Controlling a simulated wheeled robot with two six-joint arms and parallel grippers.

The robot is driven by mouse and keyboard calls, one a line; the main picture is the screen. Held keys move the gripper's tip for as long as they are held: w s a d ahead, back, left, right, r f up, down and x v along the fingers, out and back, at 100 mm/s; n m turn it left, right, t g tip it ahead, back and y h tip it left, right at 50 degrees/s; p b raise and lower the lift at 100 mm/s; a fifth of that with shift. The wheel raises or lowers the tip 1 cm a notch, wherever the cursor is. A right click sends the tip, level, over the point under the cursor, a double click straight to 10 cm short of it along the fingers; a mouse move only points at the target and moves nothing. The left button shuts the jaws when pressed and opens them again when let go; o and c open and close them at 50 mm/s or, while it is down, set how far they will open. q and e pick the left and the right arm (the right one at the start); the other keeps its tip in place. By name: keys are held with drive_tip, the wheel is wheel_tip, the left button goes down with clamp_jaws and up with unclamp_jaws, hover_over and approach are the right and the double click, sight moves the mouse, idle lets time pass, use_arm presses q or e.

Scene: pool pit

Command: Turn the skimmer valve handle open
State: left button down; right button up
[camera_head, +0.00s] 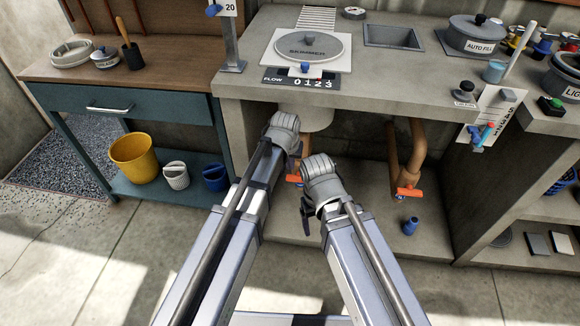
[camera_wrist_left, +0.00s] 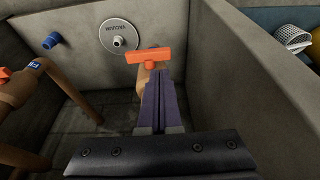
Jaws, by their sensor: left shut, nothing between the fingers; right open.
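An orange valve handle (camera_wrist_left: 149,56) sits on a copper pipe in the left wrist view, its bar lying across the picture. A small part of an orange handle (camera_head: 294,179) shows between my arms in the head view. My left gripper (camera_wrist_left: 160,74) is shut and empty, its tips right at the handle; I cannot tell if they touch it. Its wrist (camera_head: 283,132) is under the counter edge in the head view. A second orange handle (camera_head: 408,193) is on the right pipe; it also shows in the left wrist view (camera_wrist_left: 18,80). My right gripper (camera_head: 305,212) is open, low and mostly hidden.
The grey counter (camera_head: 250,85) with the skimmer lid (camera_head: 308,46) overhangs the pipe bay. Concrete side walls (camera_wrist_left: 255,75) close in the bay. A round plate (camera_wrist_left: 119,36) and a blue fitting (camera_head: 410,225) lie on the bay floor. A yellow bucket (camera_head: 133,158) stands left.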

sight(292, 178)
use_arm(q)
drive_tip(key=b+x, duration=0.7)
drive_tip(key=x, duration=0.1)
drive_tip(key=shift+f, duration=0.25)
